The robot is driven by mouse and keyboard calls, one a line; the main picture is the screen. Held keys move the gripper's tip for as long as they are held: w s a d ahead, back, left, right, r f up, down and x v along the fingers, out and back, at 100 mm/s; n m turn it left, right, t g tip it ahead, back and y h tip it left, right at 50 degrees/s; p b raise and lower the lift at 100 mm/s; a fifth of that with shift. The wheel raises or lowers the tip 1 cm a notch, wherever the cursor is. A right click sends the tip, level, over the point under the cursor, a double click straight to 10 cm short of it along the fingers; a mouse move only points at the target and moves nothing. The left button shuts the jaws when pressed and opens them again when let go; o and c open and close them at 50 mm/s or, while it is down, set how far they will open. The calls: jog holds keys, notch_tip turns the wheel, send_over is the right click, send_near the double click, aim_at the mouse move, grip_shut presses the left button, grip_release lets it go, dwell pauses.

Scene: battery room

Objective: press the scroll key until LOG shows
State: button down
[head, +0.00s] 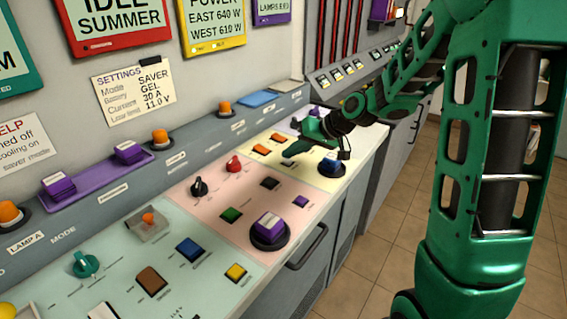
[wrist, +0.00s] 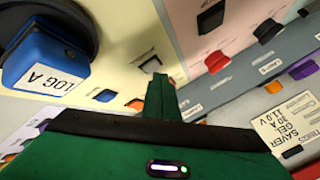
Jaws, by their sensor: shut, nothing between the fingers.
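My gripper (head: 291,152) is shut and empty, low over the cream section of the console (head: 325,183). In the wrist view its closed fingertips (wrist: 160,82) point at a small dark key (wrist: 150,64) and overlap its edge; I cannot tell whether they touch it. The same key (head: 291,164) shows just below the fingertips in the head view. Its label is too small to read, so I cannot confirm that it is the scroll key. A blue block on a dark round base (head: 332,166) stands to the right; in the wrist view the blue block (wrist: 45,62) reads LOG A.
Orange keys (head: 260,149) lie left of my gripper on the cream section. The pink section holds a red knob (head: 234,164) and a purple block (head: 268,226). Wall displays read IDLE SUMMER (head: 118,20) and POWER (head: 213,20). Open floor (head: 375,245) lies right of the console.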

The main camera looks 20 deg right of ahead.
aim_at(292, 165)
jog(key=shift+f, duration=0.45)
dwell(0.7)
jog(key=shift+r, duration=0.9)
notch_tip(292, 165, up, 5)
dwell(0.5)
dwell(0.5)
